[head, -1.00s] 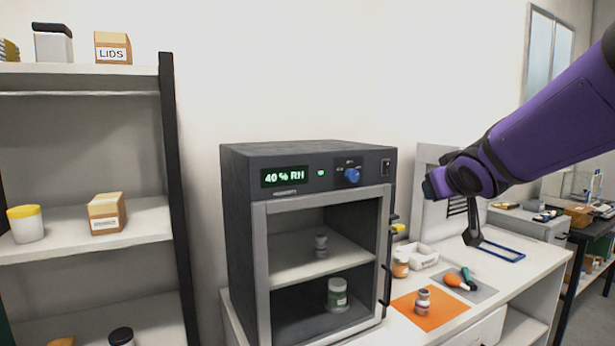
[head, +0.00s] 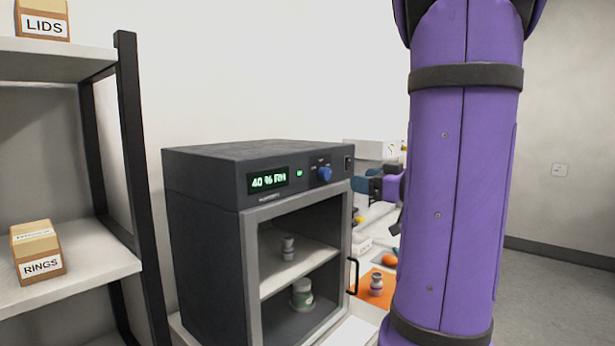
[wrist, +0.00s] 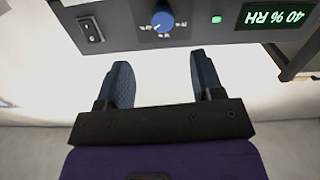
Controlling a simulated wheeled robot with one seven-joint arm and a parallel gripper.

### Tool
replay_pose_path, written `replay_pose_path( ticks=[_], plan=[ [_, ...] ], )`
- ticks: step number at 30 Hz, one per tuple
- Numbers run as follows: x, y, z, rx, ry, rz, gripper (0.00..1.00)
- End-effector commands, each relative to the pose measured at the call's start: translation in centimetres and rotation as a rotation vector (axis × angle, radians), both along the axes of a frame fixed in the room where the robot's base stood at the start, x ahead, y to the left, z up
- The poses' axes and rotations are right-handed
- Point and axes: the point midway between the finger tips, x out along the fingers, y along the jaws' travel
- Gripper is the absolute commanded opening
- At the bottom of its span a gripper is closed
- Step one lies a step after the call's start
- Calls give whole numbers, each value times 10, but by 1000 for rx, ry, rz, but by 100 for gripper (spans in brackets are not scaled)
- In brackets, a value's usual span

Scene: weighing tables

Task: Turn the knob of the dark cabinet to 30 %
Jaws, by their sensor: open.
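The dark cabinet (head: 212,205) stands on the table, and its display reads 40 % RH. Its blue knob (head: 324,174) is on the top front panel, between a green light and a rocker switch. In the wrist view the blue knob (wrist: 162,20) shows at the top, beyond and between the two fingertips. My gripper (wrist: 164,70) is open, its fingers apart with nothing between them, and does not touch the knob. In the head view the blue fingers (head: 368,186) are right of the panel, and my purple arm hides part of the table.
The cabinet's framed front shows two shelves with a small grey weight-like item (head: 288,247) and a jar (head: 302,294). A shelf rack (head: 130,150) stands at the left. An orange mat (head: 366,296) with a small container lies right of the cabinet. A rocker switch (wrist: 90,28) is near the knob.

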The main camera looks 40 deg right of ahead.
Motion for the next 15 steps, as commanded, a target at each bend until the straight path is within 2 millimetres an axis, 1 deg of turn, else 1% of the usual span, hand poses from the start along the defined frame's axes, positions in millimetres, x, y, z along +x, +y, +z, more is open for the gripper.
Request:
replay_pose_path(
  ticks=[2, 5, 8, 15],
  plan=[
    [-2, -1, -1, 8, -4, 9, 61],
    [5, 0, -1, 9, -4, 14, 61],
    [18, 2, -1, 8, -4, 15, 61],
    [60, 5, 0, 8, -5, 14, 61]
  ],
)
